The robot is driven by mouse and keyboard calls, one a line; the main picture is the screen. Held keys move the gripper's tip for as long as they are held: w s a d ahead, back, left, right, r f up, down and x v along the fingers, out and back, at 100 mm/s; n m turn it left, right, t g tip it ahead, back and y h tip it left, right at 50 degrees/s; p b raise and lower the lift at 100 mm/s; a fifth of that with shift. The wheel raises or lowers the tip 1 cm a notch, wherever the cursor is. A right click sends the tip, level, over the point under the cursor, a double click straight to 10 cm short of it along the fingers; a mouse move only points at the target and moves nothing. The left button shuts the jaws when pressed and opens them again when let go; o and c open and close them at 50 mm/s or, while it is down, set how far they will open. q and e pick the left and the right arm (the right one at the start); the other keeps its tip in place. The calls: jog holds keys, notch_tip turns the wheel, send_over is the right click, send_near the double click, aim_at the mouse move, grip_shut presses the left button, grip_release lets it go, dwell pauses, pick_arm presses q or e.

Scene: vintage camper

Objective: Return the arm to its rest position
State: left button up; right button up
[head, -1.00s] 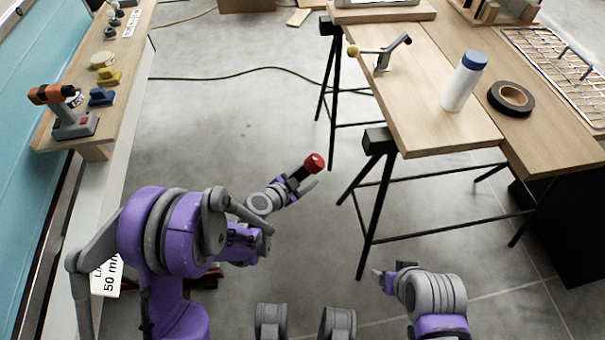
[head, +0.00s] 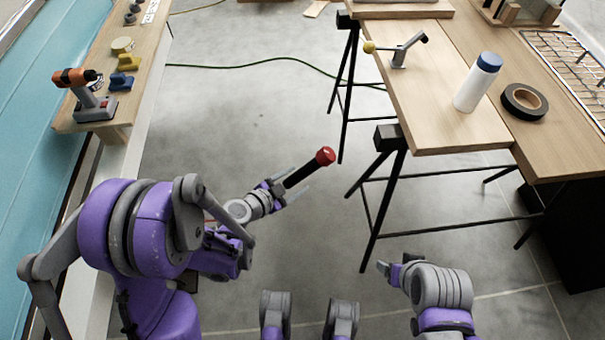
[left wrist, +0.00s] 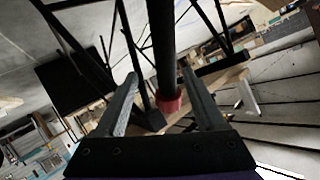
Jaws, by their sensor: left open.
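My left arm (head: 140,225) comes in from the left in the head view, its forearm low over the floor. My left gripper (head: 300,178) reaches up and right above the floor, short of the trestle table. It is open, with a black rod with a red end (head: 325,156) lying along its fingers and past them. In the left wrist view, the rod (left wrist: 162,45) shows between the two spread fingers (left wrist: 160,85); I cannot tell if they touch it. My right gripper (head: 394,270) is at lower right, small and partly hidden by its wrist.
A trestle table (head: 450,130) on the right carries a white bottle with a blue cap (head: 477,85), black tape (head: 524,102) and a metal rack. A workbench (head: 145,60) along the left wall carries an orange drill (head: 92,95). Between them is open floor with a green cable (head: 260,62).

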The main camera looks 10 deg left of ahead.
pick_arm(q)
jog(key=shift+s+r, duration=0.1)
jog(key=shift+s, duration=0.1)
dwell(0.5)
jog(key=s+a+r+n+g+y, duration=0.2)
jog(key=s+a+n+y, duration=0.15)
jog(key=s, duration=0.45)
jog(key=s+a+r+n+g+y, duration=0.2)
jog(key=s+a+r+n, duration=0.1)
jog(key=s+n, duration=0.3)
jog(key=s+a+r+n+g+y, duration=0.2)
jog(key=s+a+n+g, duration=0.1)
jog(key=s, duration=0.6)
notch_tip(320, 180, up, 22)
jog(key=w+t+p, duration=0.1)
jog(key=w+p, duration=0.1)
jog(key=p, duration=1.7)
jog(key=shift+w, duration=0.15)
pick_arm(e)
notch_tip(320, 180, up, 22)
jog(key=w+t, duration=0.1)
jog(key=shift+w, duration=0.35)
